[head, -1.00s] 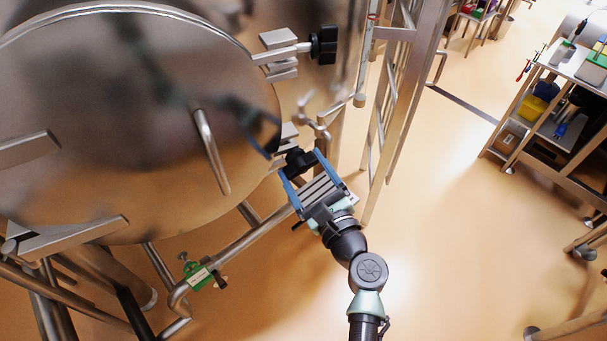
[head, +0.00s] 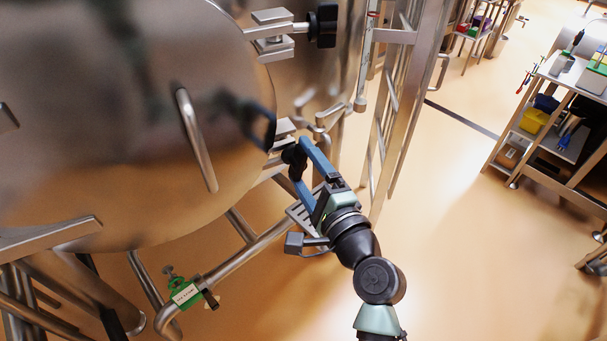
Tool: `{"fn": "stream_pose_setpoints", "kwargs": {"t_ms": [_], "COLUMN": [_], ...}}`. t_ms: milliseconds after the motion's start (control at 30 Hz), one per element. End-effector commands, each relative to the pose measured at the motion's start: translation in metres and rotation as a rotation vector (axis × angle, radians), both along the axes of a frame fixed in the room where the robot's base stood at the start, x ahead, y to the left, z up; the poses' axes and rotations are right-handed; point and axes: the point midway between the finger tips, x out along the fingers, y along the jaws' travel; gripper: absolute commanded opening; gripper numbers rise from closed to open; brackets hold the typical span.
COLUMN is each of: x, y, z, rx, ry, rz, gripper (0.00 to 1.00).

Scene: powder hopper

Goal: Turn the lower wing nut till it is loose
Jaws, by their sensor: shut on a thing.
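The lower wing nut (head: 291,157) is a black knob at the lower right edge of the round steel hopper lid (head: 170,140). My gripper (head: 297,160) has its blue fingers on either side of it and is shut on it. The fingers hide part of the nut. The gripper is rolled, with one finger above and to the right and the other below and to the left. The upper black wing nut (head: 322,27) sits on its steel clamp (head: 275,33) at the top, clear of the gripper.
A steel handle bar (head: 197,140) stands out from the lid. A pipe with a green valve (head: 186,293) runs below. A steel ladder-like frame (head: 395,110) rises close to the right of my gripper. A shelf cart (head: 545,130) stands farther right, with open floor between.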

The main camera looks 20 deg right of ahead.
Motion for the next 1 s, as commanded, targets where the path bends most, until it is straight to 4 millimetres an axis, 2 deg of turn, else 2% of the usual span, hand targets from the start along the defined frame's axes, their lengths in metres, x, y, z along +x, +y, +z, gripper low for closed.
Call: {"fn": "stream_pose_setpoints", "kwargs": {"t_ms": [400, 1000], "x": [0.0001, 0.0], "y": [-0.0003, 0.0001], "z": [-0.0004, 0.0013], "rx": [-0.236, -0.289], "ry": [-0.012, -0.013], "rz": [0.0, 0.001], "gripper": [0.29, 0.29]}}
